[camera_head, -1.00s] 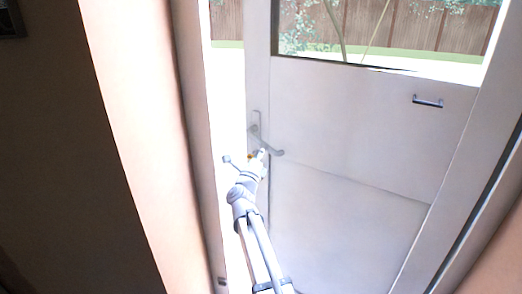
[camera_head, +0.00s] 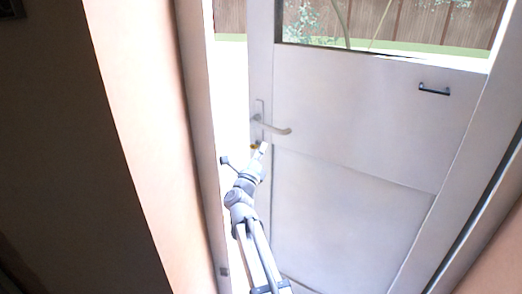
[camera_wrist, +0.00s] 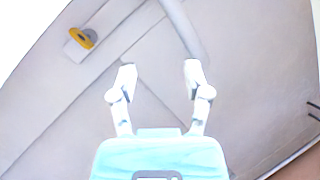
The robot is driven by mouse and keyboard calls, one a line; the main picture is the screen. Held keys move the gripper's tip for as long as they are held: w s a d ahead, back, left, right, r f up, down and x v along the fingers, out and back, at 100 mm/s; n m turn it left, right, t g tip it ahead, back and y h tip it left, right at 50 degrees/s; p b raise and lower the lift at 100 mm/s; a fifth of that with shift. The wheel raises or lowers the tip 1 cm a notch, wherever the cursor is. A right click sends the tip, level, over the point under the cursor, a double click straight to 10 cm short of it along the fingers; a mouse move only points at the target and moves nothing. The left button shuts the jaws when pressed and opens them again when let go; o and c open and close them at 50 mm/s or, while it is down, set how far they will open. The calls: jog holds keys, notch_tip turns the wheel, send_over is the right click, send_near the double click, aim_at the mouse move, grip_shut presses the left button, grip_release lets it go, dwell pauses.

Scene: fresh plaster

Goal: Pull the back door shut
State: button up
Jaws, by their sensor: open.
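The back door (camera_head: 350,120) is a pale panelled door with a window in its upper part. It stands partly open, with a bright gap between its left edge and the door frame (camera_head: 195,120). Its lever handle (camera_head: 272,126) is near the left edge, and it also shows in the wrist view (camera_wrist: 184,28) as a pale bar at the top. My gripper (camera_head: 262,147) is just below the handle, close to the door. In the wrist view my gripper (camera_wrist: 159,76) has its fingers apart with nothing between them. The handle lies beyond the fingertips.
A yellow lock cylinder (camera_wrist: 83,39) sits on the door at upper left in the wrist view. A small dark bar (camera_head: 434,90) is fixed on the door's upper right. A wooden fence (camera_head: 400,25) and greenery stand outside. A dark wall fills the left.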

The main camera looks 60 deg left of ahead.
jog(key=b+v, duration=0.3)
jog(key=v, duration=0.6)
jog(key=shift+d+r, duration=0.15)
jog(key=shift+d, duration=0.2)
dwell(0.8)
jog(key=shift+w, duration=0.1)
dwell(0.8)
